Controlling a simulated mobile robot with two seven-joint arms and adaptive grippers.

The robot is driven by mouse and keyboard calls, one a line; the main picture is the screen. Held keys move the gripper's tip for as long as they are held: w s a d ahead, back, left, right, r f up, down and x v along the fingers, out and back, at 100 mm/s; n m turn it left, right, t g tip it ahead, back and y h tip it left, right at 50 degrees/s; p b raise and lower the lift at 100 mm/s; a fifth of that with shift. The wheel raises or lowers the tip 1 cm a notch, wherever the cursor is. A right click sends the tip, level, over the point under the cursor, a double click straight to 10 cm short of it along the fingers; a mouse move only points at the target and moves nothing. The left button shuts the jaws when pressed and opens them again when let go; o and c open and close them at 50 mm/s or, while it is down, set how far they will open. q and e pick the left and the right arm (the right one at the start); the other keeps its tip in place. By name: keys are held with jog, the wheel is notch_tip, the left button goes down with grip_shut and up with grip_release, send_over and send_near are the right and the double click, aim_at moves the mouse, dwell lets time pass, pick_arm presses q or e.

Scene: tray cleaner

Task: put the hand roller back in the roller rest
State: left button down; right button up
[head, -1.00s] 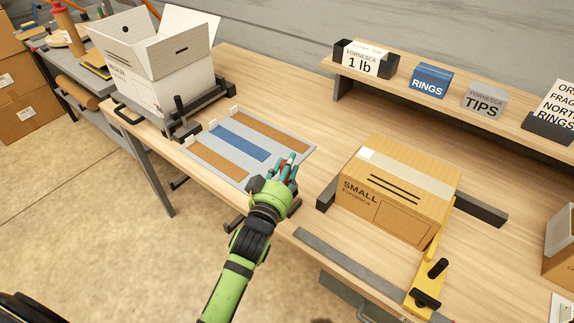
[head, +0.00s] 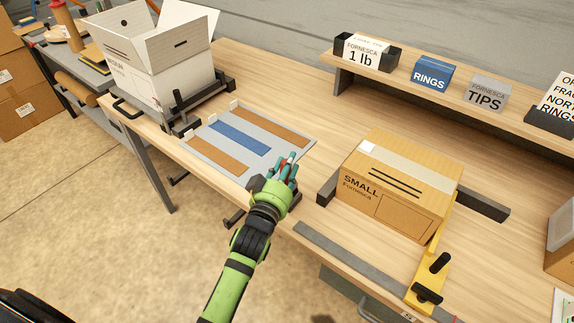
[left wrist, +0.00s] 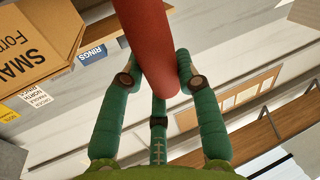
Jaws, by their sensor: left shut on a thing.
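My left gripper (head: 284,172), with green-teal fingers, is at the front edge of the bench, by the near corner of the grey mat. Its fingers are closed around a red cylinder (left wrist: 148,45), which looks like the hand roller's handle. In the head view only a small red bit (head: 287,161) shows between the fingers; the roller's far end is hidden. A dark piece (head: 295,203) shows just beside and behind the hand at the bench edge; I cannot tell if it is the roller rest. My right gripper is not in view.
A grey mat (head: 196,146) with brown and blue strips lies left of the hand. An open white box (head: 135,80) stands in a black frame beyond it. A closed SMALL carton (head: 395,190) sits to the right among dark rails. Bare bench lies behind the mat.

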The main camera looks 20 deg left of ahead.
pick_arm(q)
jog(key=c, duration=0.8)
grip_release()
jog(key=shift+f, duration=0.15)
jog(key=shift+s, duration=0.1)
